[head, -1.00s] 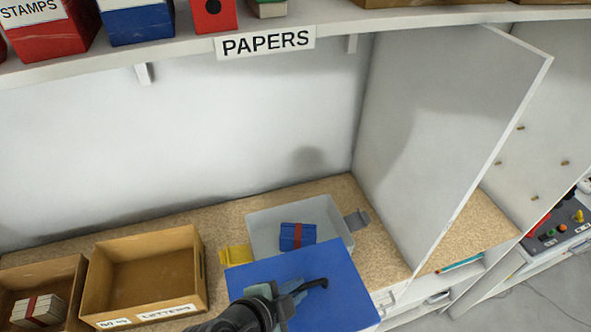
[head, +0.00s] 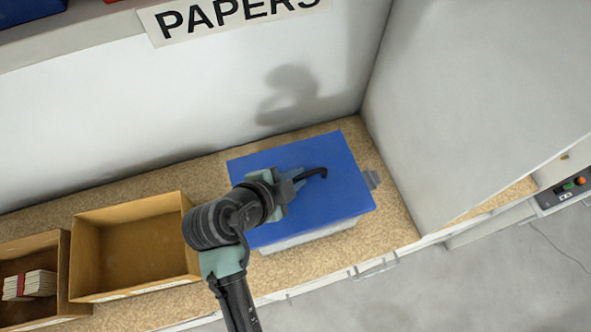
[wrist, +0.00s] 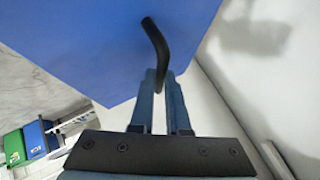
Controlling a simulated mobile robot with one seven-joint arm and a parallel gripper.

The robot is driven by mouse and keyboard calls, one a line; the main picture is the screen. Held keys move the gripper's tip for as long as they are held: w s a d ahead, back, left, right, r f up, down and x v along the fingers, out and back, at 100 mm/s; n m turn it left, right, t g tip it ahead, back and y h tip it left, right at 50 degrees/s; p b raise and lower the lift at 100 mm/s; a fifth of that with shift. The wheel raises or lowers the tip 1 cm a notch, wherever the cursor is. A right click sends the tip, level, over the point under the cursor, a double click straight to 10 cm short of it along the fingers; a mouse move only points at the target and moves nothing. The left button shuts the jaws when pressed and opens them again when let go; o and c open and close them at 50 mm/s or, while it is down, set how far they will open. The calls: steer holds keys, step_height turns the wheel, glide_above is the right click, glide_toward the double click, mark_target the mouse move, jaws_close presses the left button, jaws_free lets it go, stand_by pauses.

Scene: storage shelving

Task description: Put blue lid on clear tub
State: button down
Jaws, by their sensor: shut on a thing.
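The blue lid (head: 335,195) lies over the clear tub (head: 315,233) in the head view and covers its opening. Below the lid's front edge a strip of the tub's pale wall shows. A grey latch (head: 371,179) sticks out at the tub's right side. My gripper (head: 300,180) is shut on the lid's black handle (head: 316,172). The wrist view shows the handle (wrist: 154,45) between my fingers (wrist: 160,95) and the lid's blue face (wrist: 110,40). I cannot tell whether the lid rests on the rim or hovers just above it. The tub's inside is hidden.
A cardboard box (head: 135,250), empty as far as I see, stands left of the tub. Another box (head: 63,275) with a banded paper stack (head: 32,285) is farther left. A white panel (head: 480,100) rises on the right. The back wall (head: 180,100) is close behind.

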steer(key=shift+w+f+b, duration=0.1)
steer(key=shift+f+b, duration=3.25)
steer(key=shift+f, duration=0.2)
steer(key=c, duration=0.8)
jaws_free()
steer(key=b+v, duration=0.2)
steer(key=v, duration=1.1)
steer(key=shift+f, duration=0.1)
